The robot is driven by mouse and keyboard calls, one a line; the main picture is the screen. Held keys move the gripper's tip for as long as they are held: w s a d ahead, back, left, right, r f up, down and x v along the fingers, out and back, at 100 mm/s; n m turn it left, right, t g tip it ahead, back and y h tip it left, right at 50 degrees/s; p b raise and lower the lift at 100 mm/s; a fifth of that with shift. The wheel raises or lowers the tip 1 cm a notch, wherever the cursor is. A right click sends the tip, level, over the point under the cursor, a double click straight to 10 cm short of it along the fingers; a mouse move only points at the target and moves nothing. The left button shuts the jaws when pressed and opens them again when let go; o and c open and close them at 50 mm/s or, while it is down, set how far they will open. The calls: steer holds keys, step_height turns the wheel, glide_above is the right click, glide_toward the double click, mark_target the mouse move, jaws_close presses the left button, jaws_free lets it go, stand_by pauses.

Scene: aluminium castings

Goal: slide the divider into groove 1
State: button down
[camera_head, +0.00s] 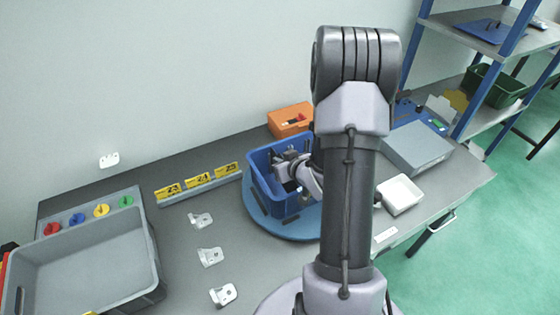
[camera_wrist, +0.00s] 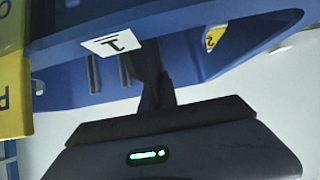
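The blue crate (camera_head: 284,207) stands on a round blue base, and its wall (camera_wrist: 200,32) fills the top of the wrist view. A white label 1 (camera_wrist: 111,43) is on the crate rim, with ribs of a groove (camera_wrist: 94,73) just below it. A yellow label 2 (camera_wrist: 214,38) is further right. My gripper (camera_head: 287,172) is at the crate's opening. In the wrist view its dark fingers (camera_wrist: 160,92) are close together on a dark, thin piece, seemingly the divider (camera_wrist: 147,60), seen nearly edge-on right of the ribs. Its lower end is hidden.
An orange bin (camera_head: 291,119) stands behind the crate, and a white tray (camera_head: 400,194) to its right. Yellow number signs (camera_head: 198,180), several metal brackets (camera_head: 210,256) and a large grey tray (camera_head: 85,265) are to the left. A yellow sign (camera_wrist: 14,95) edges the wrist view.

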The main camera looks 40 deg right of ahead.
steer(key=shift+f+b, duration=0.95)
steer(key=shift+f, duration=0.05)
steer(key=c, duration=1.6)
jaws_free()
steer(key=shift+o, duration=0.2)
steer(key=p+v, duration=0.2)
steer(key=v, duration=0.3)
steer(key=p+v, duration=0.1)
steer(key=v, duration=0.4)
steer(key=shift+w+r+p, duration=0.3)
steer(key=shift+r+p, duration=0.05)
steer(key=shift+p, duration=0.05)
steer(key=p, duration=0.3)
steer(key=shift+s+d+r, duration=0.1)
steer(key=shift+r, duration=0.1)
steer(key=s+p, duration=0.1)
steer(key=p, duration=0.3)
steer(key=shift+r, duration=0.35)
steer(key=p+v, duration=0.6)
steer(key=p, duration=0.2)
steer(key=shift+s+a+f, duration=0.15)
steer(key=shift+a+f, duration=0.05)
steer(key=shift+f, duration=0.1)
